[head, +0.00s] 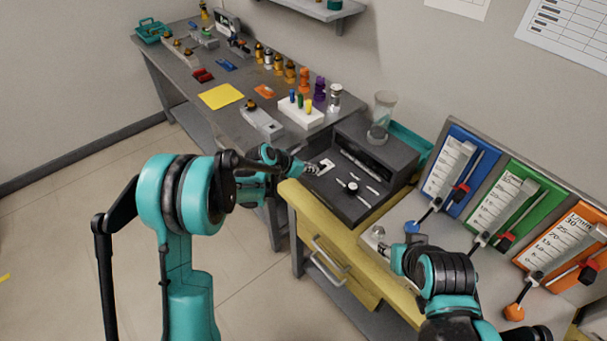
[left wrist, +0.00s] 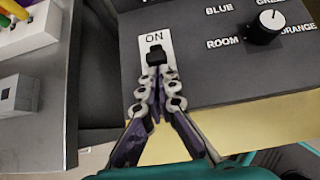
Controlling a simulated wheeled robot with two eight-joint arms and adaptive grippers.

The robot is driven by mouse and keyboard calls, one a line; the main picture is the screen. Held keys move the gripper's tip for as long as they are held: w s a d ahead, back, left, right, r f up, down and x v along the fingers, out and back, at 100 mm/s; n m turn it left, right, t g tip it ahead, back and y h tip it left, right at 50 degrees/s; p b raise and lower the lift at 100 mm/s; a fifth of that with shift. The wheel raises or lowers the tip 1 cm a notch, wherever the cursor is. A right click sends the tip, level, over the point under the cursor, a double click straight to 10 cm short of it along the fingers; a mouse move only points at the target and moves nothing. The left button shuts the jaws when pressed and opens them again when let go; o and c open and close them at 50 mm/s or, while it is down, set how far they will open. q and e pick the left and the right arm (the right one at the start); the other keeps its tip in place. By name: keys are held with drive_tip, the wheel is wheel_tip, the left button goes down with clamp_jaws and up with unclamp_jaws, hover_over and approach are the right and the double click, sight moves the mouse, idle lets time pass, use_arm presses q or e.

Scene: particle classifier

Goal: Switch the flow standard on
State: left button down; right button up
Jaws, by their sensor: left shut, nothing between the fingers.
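The flow standard is a dark grey box (head: 345,205) with a sloped front, on the bench by the yellow drawer. In the left wrist view its panel (left wrist: 205,80) carries a white plate marked ON with a small black switch (left wrist: 156,56), and a black knob (left wrist: 264,27) to the right. My left gripper (head: 308,168) is shut and empty at the white plate. In the left wrist view its fingertips (left wrist: 158,76) are together right at the switch's lower edge; I cannot tell if they touch. My right gripper (head: 382,248) is low over the bench, its fingers unclear.
Blue (head: 457,170), green (head: 517,205) and orange (head: 564,245) gauge panels stand along the right. A white block (head: 300,112) with coloured items sits left of the box. A glass vessel (head: 383,108) stands behind it. The yellow drawer (head: 325,250) is below.

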sight(321, 165)
use_arm(q)
drive_tip(key=shift+w+d, duration=0.15)
drive_tip(key=shift+w, duration=0.05)
drive_tip(key=shift+w+d, duration=0.9)
drive_tip(key=shift+d, duration=0.1)
use_arm(e)
drive_tip(key=shift+f, duration=0.1)
use_arm(q)
drive_tip(key=shift+a, duration=0.1)
drive_tip(key=shift+a, duration=0.15)
drive_tip(key=s+a, duration=0.3)
drive_tip(key=shift+s+r, duration=0.15)
drive_tip(key=shift+r, duration=0.15)
drive_tip(key=p+v, duration=0.2)
drive_tip(key=v, duration=0.7)
drive_tip(key=shift+p, duration=0.3)
use_arm(e)
drive_tip(key=v, duration=0.3)
drive_tip(key=shift+a, duration=0.1)
